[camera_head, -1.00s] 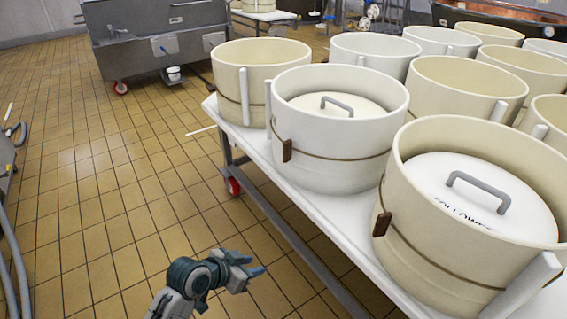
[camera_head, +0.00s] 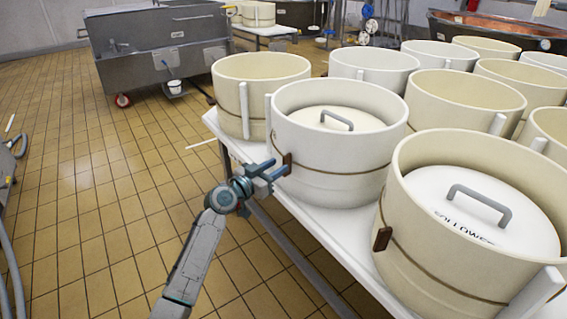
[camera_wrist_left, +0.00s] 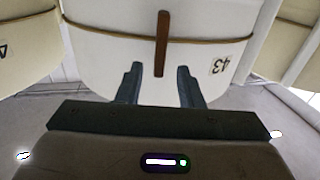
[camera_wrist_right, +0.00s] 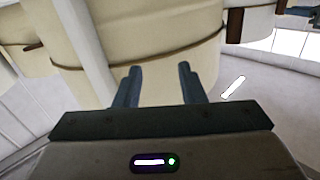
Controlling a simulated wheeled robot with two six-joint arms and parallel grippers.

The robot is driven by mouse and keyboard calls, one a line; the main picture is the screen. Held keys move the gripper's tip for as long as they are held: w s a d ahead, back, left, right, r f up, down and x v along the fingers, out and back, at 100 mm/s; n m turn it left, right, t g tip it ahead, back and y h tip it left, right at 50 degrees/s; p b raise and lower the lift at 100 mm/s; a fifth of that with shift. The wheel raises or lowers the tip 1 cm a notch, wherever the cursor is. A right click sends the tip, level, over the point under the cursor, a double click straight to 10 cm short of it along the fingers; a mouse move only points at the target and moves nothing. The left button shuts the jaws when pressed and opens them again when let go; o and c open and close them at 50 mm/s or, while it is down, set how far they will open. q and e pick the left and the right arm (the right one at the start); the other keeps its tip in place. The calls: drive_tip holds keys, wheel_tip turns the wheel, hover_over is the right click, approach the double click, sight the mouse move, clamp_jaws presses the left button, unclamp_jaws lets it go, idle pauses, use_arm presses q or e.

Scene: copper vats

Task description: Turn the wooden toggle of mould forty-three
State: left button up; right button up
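Mould forty-three (camera_head: 335,165) is a white round mould with a brown cord near the table's edge; its "43" label shows in the left wrist view (camera_wrist_left: 220,65). Its dark wooden toggle (camera_head: 288,161) hangs upright on the cord, also seen in the left wrist view (camera_wrist_left: 161,42). My left gripper (camera_head: 277,171) is open at the toggle. In the left wrist view its fingers (camera_wrist_left: 160,80) stand either side of the toggle's lower end, with gaps. I cannot tell how deep the toggle sits between them. My right gripper (camera_wrist_right: 158,80) is open and empty, before a cream mould (camera_wrist_right: 155,40).
A white table (camera_head: 345,235) carries several moulds close together. A cream mould (camera_head: 425,240) with its own toggle (camera_head: 382,239) stands nearer, another (camera_head: 257,80) farther left. Tiled floor (camera_head: 95,200) is free left of the table. A grey steel vat (camera_head: 160,45) stands behind.

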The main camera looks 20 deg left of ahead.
sight(284, 162)
use_arm(q)
drive_tip(key=shift+x, duration=1.9)
drive_tip(key=shift+d, duration=0.1)
use_arm(e)
drive_tip(key=shift+r, duration=0.35)
use_arm(q)
clamp_jaws()
